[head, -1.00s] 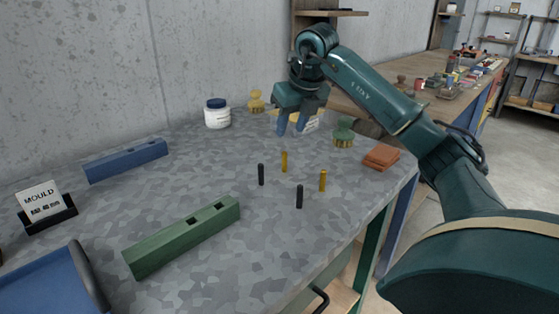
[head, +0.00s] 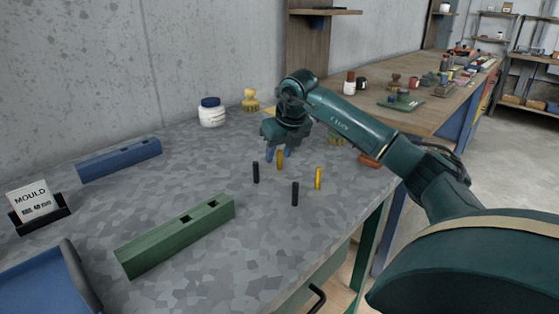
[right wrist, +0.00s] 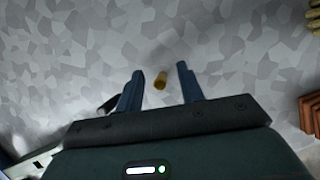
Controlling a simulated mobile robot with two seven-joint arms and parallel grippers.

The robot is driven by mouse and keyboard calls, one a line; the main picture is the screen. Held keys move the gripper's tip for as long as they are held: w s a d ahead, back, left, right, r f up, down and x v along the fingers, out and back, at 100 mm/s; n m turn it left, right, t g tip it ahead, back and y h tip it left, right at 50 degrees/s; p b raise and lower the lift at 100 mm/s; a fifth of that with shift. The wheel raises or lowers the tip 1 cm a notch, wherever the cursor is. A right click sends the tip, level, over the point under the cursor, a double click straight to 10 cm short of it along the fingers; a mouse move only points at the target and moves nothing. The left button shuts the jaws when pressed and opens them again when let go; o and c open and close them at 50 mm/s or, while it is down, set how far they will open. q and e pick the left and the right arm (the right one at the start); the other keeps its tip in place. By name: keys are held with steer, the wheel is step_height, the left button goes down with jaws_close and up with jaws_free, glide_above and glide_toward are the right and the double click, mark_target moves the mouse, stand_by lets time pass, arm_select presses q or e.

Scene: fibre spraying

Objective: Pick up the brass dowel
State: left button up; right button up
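Two brass dowels stand upright on the grey mottled table (head: 230,265). One brass dowel (head: 280,160) is just below my right gripper (head: 276,151), and the other brass dowel (head: 318,178) stands to the right, nearer the front edge. In the right wrist view my right gripper (right wrist: 159,73) is open with blue fingers spread apart. The first brass dowel (right wrist: 160,80) shows in the gap between the fingertips, with nothing gripped. How far the fingertips are above the table is hard to tell. My left gripper is not in view.
Black dowels (head: 256,172) (head: 295,194) stand nearby. A green block with holes (head: 175,238), a blue block (head: 118,160), a mould sign (head: 35,201), a blue tray (head: 45,284) and a white jar (head: 212,114) surround clear table. Reddish-brown blocks (head: 369,161) sit right.

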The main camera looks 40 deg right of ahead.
steer(key=shift+c, duration=0.4)
jaws_close()
